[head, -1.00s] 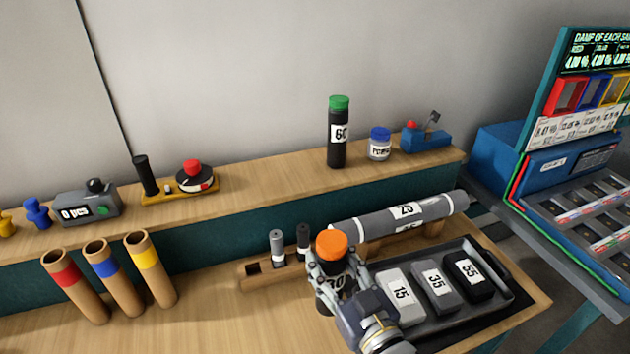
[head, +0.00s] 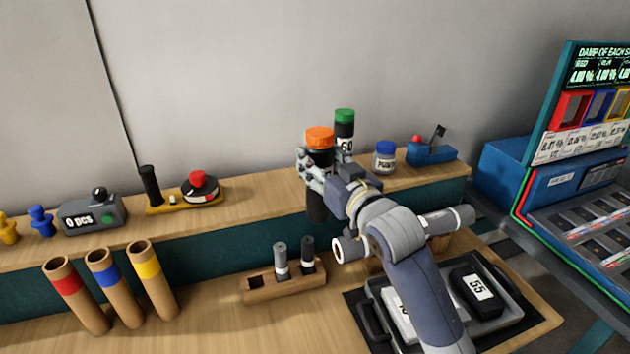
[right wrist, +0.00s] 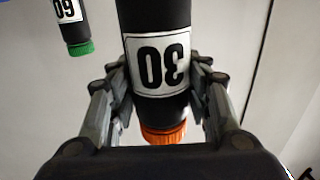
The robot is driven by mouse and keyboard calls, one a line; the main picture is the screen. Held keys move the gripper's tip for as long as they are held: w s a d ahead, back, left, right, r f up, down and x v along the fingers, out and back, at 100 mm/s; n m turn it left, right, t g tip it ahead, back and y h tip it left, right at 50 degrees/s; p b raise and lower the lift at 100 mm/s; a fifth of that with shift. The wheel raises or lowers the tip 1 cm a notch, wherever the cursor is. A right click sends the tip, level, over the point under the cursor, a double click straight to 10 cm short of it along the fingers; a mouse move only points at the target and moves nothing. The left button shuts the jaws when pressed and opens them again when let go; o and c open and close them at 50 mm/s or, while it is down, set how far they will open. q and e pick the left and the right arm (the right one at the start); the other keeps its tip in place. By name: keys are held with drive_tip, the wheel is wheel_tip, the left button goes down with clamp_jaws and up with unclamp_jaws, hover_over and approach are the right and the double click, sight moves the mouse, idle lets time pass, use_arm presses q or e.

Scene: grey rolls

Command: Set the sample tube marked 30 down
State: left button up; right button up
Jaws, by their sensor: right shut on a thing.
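The sample tube marked 30 (head: 317,205) is black with an orange cap and stands upright in the head view. My right gripper (head: 318,172) is shut on it around its label. In the right wrist view the tube (right wrist: 157,18) appears upside down between the fingers (right wrist: 160,85), its 30 label facing the camera. In the head view the tube is in front of the shelf (head: 258,195), near its front edge; I cannot tell whether its base touches the shelf. My left gripper is not in view.
The green-capped tube marked 60 (head: 344,130) stands close behind on the shelf, with a blue-lidded jar (head: 385,158) to its right. A red-knobbed device (head: 200,188) stands left. Shelf between is bare.

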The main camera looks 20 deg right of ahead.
drive_tip(key=w+d+f+p, duration=0.1)
drive_tip(key=w+f+p, duration=0.1)
drive_tip(key=w, duration=0.5)
drive_tip(key=w+d+f+p, duration=0.2)
drive_tip(key=w+f, duration=0.1)
drive_tip(key=w, duration=0.5)
drive_tip(key=shift+d+p, duration=0.3)
drive_tip(key=shift+p, duration=0.1)
drive_tip(key=shift+f, duration=0.1)
drive_tip(key=o, duration=1.4)
